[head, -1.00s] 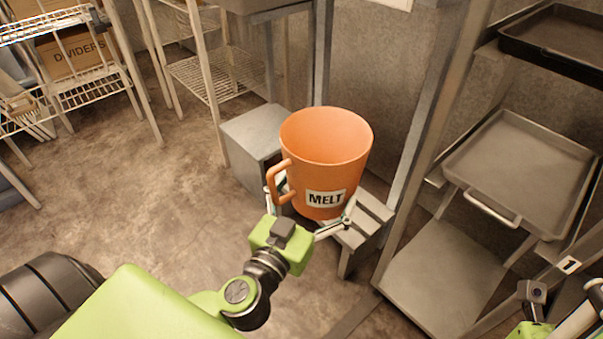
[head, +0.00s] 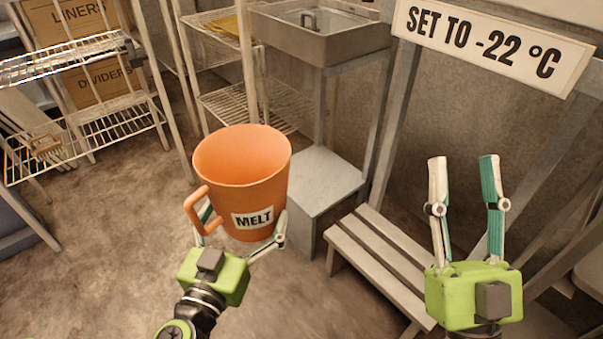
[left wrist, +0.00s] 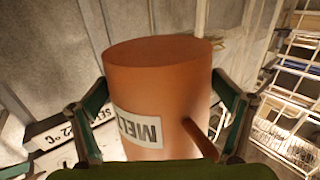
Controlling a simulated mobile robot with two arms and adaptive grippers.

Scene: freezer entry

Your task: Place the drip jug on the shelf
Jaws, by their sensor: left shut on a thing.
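The drip jug is an orange jug (head: 240,175) with a "MELT" label and a handle on its left side in the head view. It is upright, empty as far as I see inside, and held in the air. My left gripper (head: 243,224) is shut on its lower body, one finger on each side. In the left wrist view the jug (left wrist: 160,85) fills the middle between both fingers. My right gripper (head: 464,168) is open and empty, pointing up at the right. Wire shelves (head: 85,131) stand at the far left, and another wire rack (head: 265,108) stands behind the jug.
A steel sink (head: 325,45) stands at the back with a grey box (head: 322,180) below it. A slatted bench (head: 375,255) is right of the box. Cartons (head: 100,85) sit on the left rack. A "SET TO -22 °C" sign (head: 490,45) is at upper right. Floor at lower left is clear.

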